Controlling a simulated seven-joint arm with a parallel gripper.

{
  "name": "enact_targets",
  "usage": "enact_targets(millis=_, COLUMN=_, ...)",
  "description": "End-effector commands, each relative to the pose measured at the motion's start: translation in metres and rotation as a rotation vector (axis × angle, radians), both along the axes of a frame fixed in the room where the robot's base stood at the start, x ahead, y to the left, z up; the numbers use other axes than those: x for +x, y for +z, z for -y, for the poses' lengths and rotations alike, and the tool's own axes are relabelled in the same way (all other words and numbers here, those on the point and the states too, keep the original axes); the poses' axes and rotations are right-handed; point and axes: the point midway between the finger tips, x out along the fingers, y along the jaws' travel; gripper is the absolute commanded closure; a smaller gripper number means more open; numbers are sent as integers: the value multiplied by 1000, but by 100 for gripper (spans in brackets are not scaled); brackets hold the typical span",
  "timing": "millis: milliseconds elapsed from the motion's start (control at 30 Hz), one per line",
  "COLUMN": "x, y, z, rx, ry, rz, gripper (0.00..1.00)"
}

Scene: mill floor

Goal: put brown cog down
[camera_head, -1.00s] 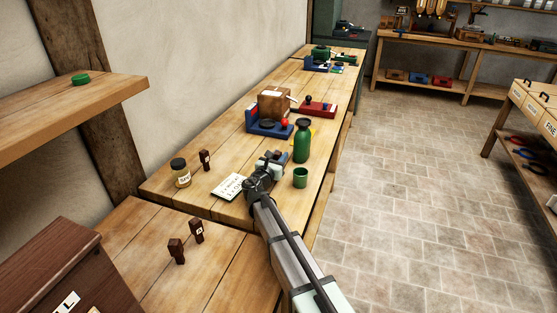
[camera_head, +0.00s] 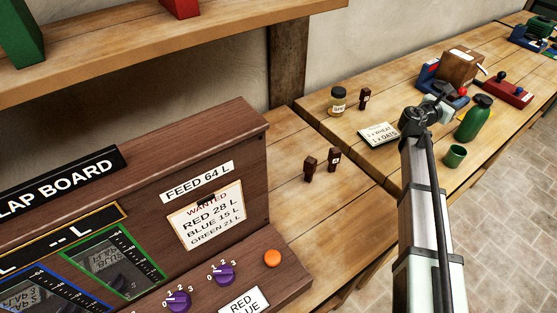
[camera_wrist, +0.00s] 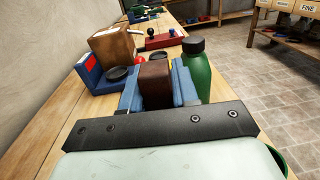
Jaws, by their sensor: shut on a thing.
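The brown cog (camera_wrist: 154,85) shows in the wrist view as a brown, rounded block between the two blue finger pads. My gripper (camera_wrist: 156,72) is shut on it. In the head view my gripper (camera_head: 440,104) is over the far bench, beside the green bottle, and the held cog cannot be made out there. I cannot tell how high the cog is above the wood. The workbench (camera_head: 405,95) has bare boards to the left of the gripper.
A green bottle (camera_head: 474,118) and green cup (camera_head: 455,155) stand right of my arm. A card (camera_head: 379,134), a jar (camera_head: 338,101) and a small dark brown piece (camera_head: 364,98) are left. Two similar pieces (camera_head: 310,168) stand nearer. A flap board (camera_head: 150,200) fills the lower left.

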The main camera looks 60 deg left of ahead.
Motion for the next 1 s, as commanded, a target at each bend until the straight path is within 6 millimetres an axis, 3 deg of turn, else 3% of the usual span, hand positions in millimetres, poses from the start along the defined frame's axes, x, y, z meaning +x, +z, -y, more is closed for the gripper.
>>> enact_targets(millis=267, x=-20, y=2, z=-36, rx=4, ry=245, rz=7, gripper=100)
enact_targets(millis=467, x=-52, y=3, z=-75, rx=6, ry=508, rz=13, gripper=100)
enact_targets(millis=767, x=-122, y=5, z=-121, rx=10, ry=899, rz=18, gripper=100)
enact_targets(millis=1000, x=-193, y=6, z=-142, rx=12, ry=1213, rz=19, gripper=100)
